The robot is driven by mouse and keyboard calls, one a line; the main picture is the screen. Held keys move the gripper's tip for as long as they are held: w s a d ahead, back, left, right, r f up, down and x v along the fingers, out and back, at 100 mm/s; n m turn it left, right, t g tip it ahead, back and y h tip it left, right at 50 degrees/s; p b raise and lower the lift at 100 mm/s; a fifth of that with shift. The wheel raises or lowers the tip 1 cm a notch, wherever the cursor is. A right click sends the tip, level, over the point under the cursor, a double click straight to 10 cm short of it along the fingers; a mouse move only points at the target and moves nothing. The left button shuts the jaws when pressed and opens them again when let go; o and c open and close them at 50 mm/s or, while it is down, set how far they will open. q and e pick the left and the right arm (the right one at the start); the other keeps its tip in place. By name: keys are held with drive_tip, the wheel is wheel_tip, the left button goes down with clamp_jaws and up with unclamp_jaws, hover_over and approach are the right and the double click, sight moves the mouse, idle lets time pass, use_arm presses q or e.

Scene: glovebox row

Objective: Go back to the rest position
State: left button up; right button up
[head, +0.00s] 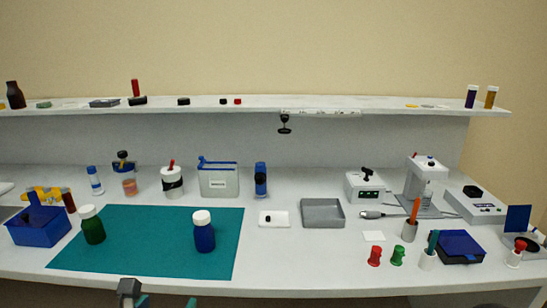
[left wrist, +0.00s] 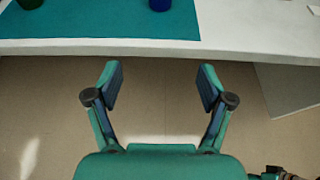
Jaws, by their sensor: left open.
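My left gripper (left wrist: 160,88) is open and empty in the left wrist view, over the floor just in front of the bench's front edge. In the head view only a small part of my left gripper (head: 160,298) shows at the bottom edge, below the teal mat (head: 140,255). A green bottle with a white cap (head: 93,228) and a blue bottle with a white cap (head: 204,235) stand upright on the mat, apart from the gripper. My right gripper is not in view.
The white bench (head: 300,268) holds a blue bin (head: 38,232) at left, a grey tray (head: 323,213) mid-bench, and a pen cup (head: 409,232) and dark blue box (head: 459,248) at right. A shelf (head: 210,108) runs above. Floor (left wrist: 40,110) before the bench is clear.

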use_arm(q)
drive_tip(key=s+f+m+g+p, duration=0.3)
drive_tip(key=f+m+g+p, duration=0.1)
drive_tip(key=f, duration=0.7)
drive_tip(key=s+f+m+g+p, duration=0.3)
drive_tip(key=f+m+g+p, duration=0.1)
drive_tip(key=f, duration=0.8)
drive_tip(key=s+d+f+m+g+h, duration=0.2)
drive_tip(key=s+d+f+m, duration=0.1)
drive_tip(key=m, duration=0.9)
drive_tip(key=s+d+f+m+g+h+p, duration=0.1)
drive_tip(key=s+m, duration=0.5)
drive_tip(key=m, duration=0.7)
wheel_tip(320, 180, down, 3)
drive_tip(key=shift+s+d+f+m+g+h, duration=0.1)
drive_tip(key=shift+s+d+m+g+h, duration=0.25)
drive_tip(key=shift+d+g, duration=0.65)
